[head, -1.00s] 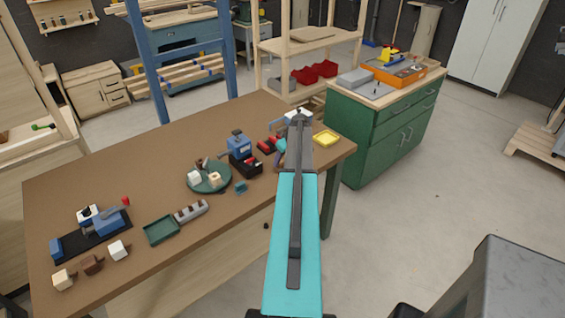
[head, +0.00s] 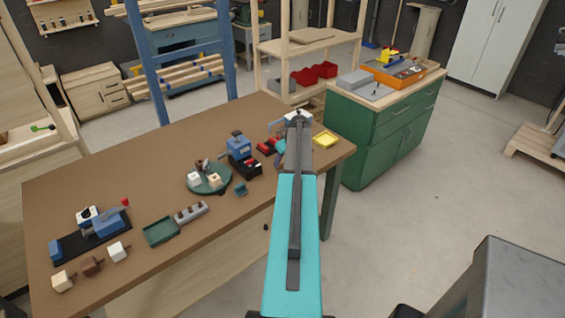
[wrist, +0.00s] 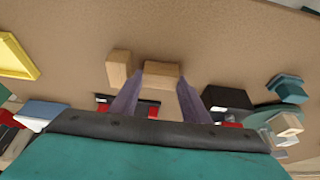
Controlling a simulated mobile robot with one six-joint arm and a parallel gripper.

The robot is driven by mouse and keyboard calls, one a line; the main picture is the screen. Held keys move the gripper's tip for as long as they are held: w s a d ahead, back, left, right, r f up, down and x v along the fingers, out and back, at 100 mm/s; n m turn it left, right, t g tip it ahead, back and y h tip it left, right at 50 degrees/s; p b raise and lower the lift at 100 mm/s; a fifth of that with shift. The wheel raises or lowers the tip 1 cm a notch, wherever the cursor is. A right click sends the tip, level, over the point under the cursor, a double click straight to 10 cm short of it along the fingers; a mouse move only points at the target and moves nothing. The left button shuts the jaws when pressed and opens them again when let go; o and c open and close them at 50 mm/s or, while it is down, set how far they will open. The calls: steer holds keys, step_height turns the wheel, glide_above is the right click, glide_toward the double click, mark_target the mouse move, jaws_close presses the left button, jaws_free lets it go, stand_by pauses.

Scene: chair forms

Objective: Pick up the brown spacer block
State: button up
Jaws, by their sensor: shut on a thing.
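In the wrist view, a light brown block (wrist: 161,70) sits between the tips of my gripper (wrist: 161,82), which is shut on it. A second block of similar light brown colour (wrist: 118,68) is just left of the left finger, outside the jaws. I cannot tell whether the held block touches the table. In the head view, my arm hides both blocks and most of my gripper. A darker brown block (head: 91,266) lies at the table's near left, far from my gripper.
The brown table (head: 120,190) carries a yellow tray (head: 325,139), a round green turntable (head: 224,184) with small blocks, a blue device (head: 239,147) and a green tray (head: 160,231). A green cabinet (head: 370,140) stands right of the table. Bare tabletop shows at the back left.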

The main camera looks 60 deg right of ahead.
steer(key=shift+r, duration=0.15)
steer(key=shift+s+r+b, duration=0.1)
steer(key=shift+r+b, duration=1.05)
steer(key=shift+r, duration=0.4)
steer(key=s+a+r+b, duration=0.1)
steer(key=s+a+b, duration=0.3)
steer(key=s, duration=1)
steer(key=a, duration=0.3)
steer(key=shift+r+b, duration=0.25)
steer(key=shift+b, duration=0.15)
steer(key=shift+s, duration=0.1)
